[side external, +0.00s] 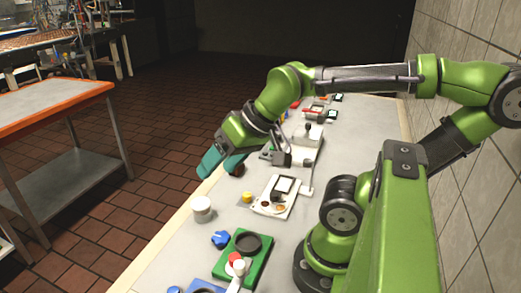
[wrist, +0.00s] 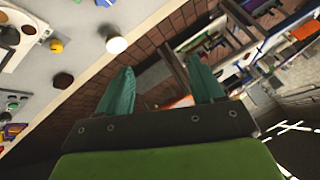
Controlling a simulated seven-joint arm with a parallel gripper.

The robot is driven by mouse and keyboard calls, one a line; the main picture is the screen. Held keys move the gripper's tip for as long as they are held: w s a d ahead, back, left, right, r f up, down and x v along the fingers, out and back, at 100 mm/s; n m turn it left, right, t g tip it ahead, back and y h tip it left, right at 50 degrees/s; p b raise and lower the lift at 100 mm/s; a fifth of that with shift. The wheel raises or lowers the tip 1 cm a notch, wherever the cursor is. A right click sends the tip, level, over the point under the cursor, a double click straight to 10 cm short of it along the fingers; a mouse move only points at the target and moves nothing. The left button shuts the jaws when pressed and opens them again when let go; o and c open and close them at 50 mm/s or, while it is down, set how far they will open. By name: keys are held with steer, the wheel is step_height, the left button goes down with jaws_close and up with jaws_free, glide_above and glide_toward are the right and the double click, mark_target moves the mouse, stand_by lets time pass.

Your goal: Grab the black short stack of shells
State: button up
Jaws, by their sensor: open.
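A short, round, dark brown stack (side external: 238,171) stands on the counter, partly hidden by my gripper in the side view. It looks like the dark stack of shells, but single shells cannot be made out. In the wrist view the dark stack (wrist: 64,80) lies left of the fingers, near the counter edge. My gripper (side external: 214,166) has teal fingers spread apart with nothing between them. It is above the counter's left edge, tilted outward. In the wrist view the gap between the fingertips (wrist: 161,64) faces the tiled floor and distant furniture.
A white jar (side external: 202,209) stands near the counter edge. A yellow piece (side external: 247,197) and a white device (side external: 288,186) are beside it. A green tray (side external: 258,262) and a blue knob-like piece (side external: 221,239) lie nearer the camera. More items stand along the counter's far end.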

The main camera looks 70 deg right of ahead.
steer(key=w+d+f+m+g+h, duration=0.1)
steer(key=w+d+m+g, duration=0.1)
steer(key=w+d+m, duration=0.3)
steer(key=w+d+f+g, duration=0.1)
steer(key=w+d+f, duration=0.15)
steer(key=d, duration=0.45)
steer(key=m+g+h, duration=0.1)
steer(key=m+g, duration=0.3)
steer(key=m, duration=0.3)
glide_above(237, 169)
step_height(237, 169, down, 4)
steer(key=w+d+m, duration=0.1)
steer(key=d+m, duration=0.1)
steer(key=f, duration=1.5)
steer(key=shift+w+a+f, duration=0.1)
steer(key=shift+a+f, duration=0.15)
steer(key=shift+f, duration=0.15)
steer(key=c, duration=1.1)
